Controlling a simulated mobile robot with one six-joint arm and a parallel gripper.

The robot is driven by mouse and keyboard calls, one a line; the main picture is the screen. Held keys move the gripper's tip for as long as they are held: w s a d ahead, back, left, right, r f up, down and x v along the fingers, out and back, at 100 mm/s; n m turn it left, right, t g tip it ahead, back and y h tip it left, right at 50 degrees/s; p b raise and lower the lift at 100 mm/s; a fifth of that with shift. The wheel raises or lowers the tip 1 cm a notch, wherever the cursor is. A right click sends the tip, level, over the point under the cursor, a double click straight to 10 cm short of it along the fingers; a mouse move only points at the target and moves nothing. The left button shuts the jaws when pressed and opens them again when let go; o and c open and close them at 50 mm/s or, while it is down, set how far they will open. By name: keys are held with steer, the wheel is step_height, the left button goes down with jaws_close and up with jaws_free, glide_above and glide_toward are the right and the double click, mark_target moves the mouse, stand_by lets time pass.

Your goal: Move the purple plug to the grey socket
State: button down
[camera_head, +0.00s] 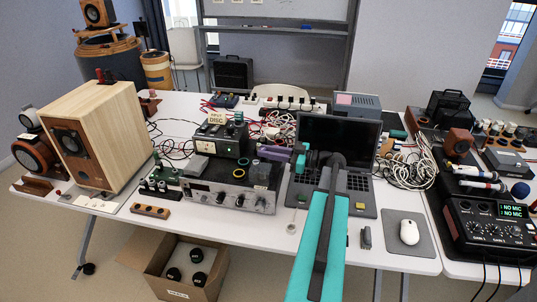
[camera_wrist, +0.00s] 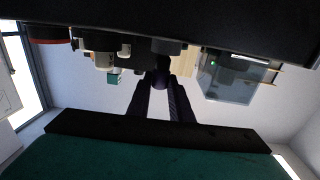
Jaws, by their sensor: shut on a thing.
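My gripper (camera_head: 298,164) is at the end of my teal arm, over the right part of the equipment on the table. In the wrist view, the two dark fingers of my gripper (camera_wrist: 164,88) close on a small dark, purplish thing, which looks like the purple plug (camera_wrist: 162,72). It is in shadow there. I cannot make out the grey socket with certainty among the small parts.
A silver-fronted amplifier (camera_head: 228,193) stands below the black box. A laptop (camera_head: 338,145) is behind my arm. A large wooden speaker (camera_head: 95,135) stands left. Tangled cables (camera_head: 280,127) lie behind. A mouse (camera_head: 409,232) and a mixer (camera_head: 490,225) are at right.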

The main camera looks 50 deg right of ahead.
steer(key=shift+f, duration=0.8)
steer(key=c, duration=1.6)
jaws_free()
steer(key=b+v, duration=0.2)
steer(key=v, duration=1)
